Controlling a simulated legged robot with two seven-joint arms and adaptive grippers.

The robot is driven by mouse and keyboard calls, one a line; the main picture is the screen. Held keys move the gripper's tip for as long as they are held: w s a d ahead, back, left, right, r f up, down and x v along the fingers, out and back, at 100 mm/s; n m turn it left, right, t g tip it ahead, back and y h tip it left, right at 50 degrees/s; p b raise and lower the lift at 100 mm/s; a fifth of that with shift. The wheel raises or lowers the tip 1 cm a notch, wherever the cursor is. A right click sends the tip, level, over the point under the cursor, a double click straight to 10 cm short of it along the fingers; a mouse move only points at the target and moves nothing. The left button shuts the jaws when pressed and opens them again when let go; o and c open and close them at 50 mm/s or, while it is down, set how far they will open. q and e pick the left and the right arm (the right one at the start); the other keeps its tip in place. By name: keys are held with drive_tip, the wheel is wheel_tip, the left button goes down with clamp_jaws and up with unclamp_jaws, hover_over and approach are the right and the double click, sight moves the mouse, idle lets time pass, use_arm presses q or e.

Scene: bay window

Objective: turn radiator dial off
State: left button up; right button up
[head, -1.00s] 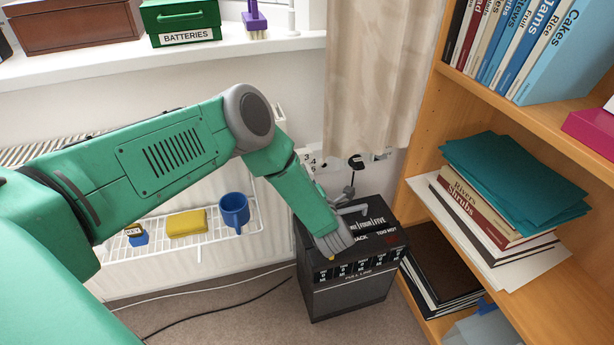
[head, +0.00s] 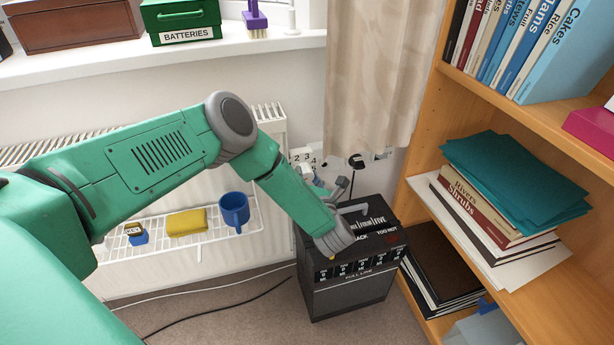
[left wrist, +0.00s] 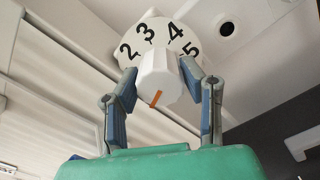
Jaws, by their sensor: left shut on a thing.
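The radiator dial is a white knob (left wrist: 158,78) with an orange mark, in front of a white plate (left wrist: 165,36) numbered 2, 3, 4 and 5. The orange mark points down and slightly left in the left wrist view. My left gripper (left wrist: 159,78) has one finger on each side of the knob and is shut on it. In the head view the numbered plate (head: 302,155) shows at the radiator's right end, and my left gripper (head: 316,176) is just below it, partly hidden by my forearm. My right gripper is not in view.
A black amplifier box (head: 348,295) stands on the floor below my forearm. A wire shelf on the white radiator (head: 272,125) holds a blue mug (head: 233,212) and a yellow sponge (head: 187,222). A wooden bookcase (head: 420,165) and a curtain (head: 370,80) are at right.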

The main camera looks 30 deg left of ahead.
use_arm(q)
drive_tip(key=shift+s+d+f, duration=0.15)
drive_tip(key=shift+f, duration=0.2)
drive_tip(key=o, duration=1.1)
drive_tip(key=shift+o, duration=0.2)
drive_tip(key=shift+r, duration=0.15)
drive_tip(key=v, duration=1.1)
drive_tip(key=shift+s+d, duration=0.25)
drive_tip(key=shift+d, duration=0.05)
